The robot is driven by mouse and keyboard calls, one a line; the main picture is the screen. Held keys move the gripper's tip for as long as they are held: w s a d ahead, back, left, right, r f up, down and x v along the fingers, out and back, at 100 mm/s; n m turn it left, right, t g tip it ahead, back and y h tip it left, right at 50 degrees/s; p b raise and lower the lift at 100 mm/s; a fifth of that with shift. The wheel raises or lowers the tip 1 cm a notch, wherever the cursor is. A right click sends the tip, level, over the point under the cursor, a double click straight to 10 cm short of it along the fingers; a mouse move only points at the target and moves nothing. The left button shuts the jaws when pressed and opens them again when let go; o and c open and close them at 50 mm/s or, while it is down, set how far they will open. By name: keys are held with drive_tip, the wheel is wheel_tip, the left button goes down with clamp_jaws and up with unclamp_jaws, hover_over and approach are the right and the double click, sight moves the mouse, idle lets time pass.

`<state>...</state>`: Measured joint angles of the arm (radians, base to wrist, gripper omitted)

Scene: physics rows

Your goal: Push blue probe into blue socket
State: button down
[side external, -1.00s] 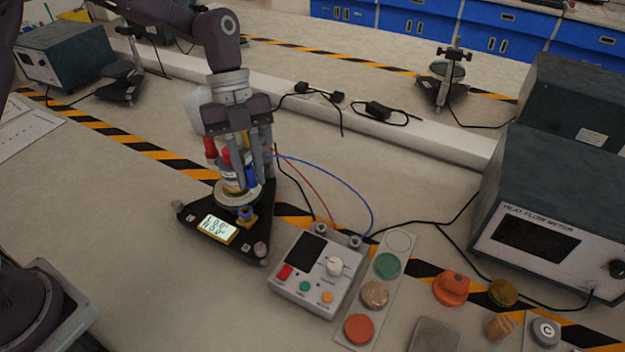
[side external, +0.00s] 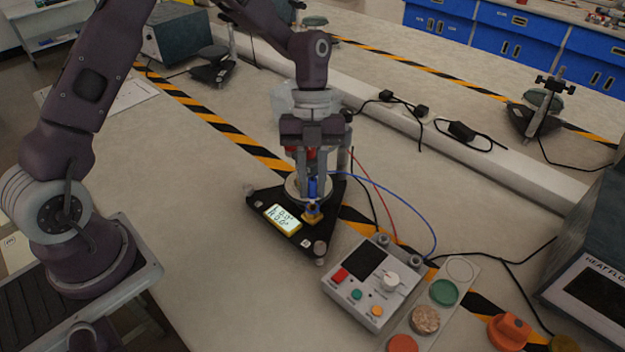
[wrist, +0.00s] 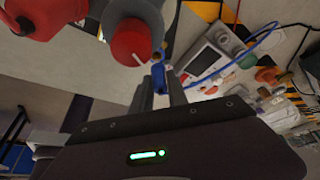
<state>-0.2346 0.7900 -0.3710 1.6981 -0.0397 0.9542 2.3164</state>
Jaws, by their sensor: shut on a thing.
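The blue probe (side external: 313,188) is a short blue cylinder held upright between the fingers of my gripper (side external: 313,176). The blue socket (side external: 312,208) sits on a small yellow base at the front of a black triangular stand (side external: 262,200). The probe's lower end is just above the socket in the side view; I cannot tell whether they touch. In the wrist view the blue probe (wrist: 158,78) shows between the fingers, and its tip hides what lies beyond it.
A red-topped part (wrist: 130,45) stands close to the fingers. A lit display (side external: 283,217) is on the stand. A grey control box (side external: 370,283) stands at the front right, with blue and red wires arching over to it. Bare table lies left of the stand.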

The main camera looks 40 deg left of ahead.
sight(313, 194)
drive_tip(key=shift+f, duration=1.6)
idle(1.6)
drive_tip(key=c, duration=1)
unclamp_jaws()
drive_tip(key=shift+r, duration=3.75)
